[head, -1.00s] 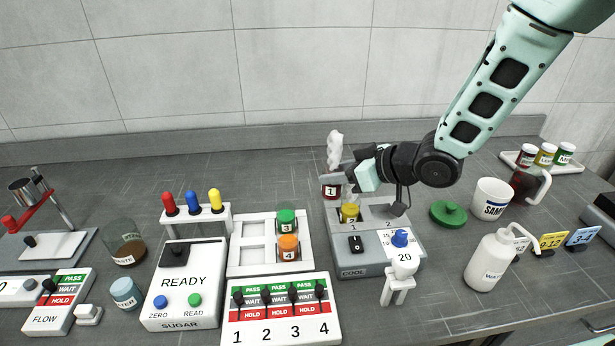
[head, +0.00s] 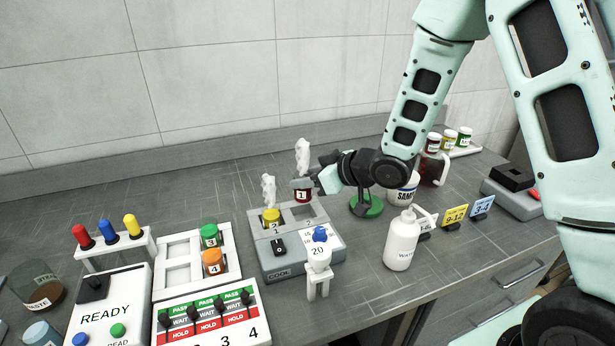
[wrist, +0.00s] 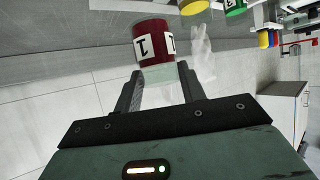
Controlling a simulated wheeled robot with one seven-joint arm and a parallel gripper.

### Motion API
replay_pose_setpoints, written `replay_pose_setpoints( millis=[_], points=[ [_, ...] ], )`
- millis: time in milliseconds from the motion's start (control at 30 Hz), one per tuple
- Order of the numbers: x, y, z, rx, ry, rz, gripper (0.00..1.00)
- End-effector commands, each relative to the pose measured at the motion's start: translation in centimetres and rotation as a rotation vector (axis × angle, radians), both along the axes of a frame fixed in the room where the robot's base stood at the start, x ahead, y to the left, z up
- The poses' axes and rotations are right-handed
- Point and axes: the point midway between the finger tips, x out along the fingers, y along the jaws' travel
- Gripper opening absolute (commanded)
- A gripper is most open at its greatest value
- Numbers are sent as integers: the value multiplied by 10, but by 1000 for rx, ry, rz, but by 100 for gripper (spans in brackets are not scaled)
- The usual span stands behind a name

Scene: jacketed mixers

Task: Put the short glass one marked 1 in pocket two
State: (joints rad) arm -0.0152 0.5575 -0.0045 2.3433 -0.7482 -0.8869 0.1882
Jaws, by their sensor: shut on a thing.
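My gripper (head: 318,186) is shut on a short glass jar with dark red contents marked 1 (head: 303,195). The jar is upright in the head view and also shows between the fingers in the wrist view (wrist: 152,42). It is held at the back of pocket two (head: 312,213) of the grey COOL block (head: 290,264); its exact height above the block cannot be told. Pocket two looks empty. A yellow jar marked 2 (head: 271,216) sits in pocket one. White plume-like shapes rise over the yellow jar and over the red jar.
A white rack (head: 178,265) with green and orange jars is left.

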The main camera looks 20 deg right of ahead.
Motion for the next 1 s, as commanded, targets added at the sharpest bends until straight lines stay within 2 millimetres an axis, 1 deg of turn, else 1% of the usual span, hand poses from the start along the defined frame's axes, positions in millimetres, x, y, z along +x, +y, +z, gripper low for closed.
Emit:
replay_pose_setpoints(
  millis=[100,1000],
  points=[
    [0,0,-8,0,0,0,14],
    [0,0,-50,1,-1,0,14]
  ],
)
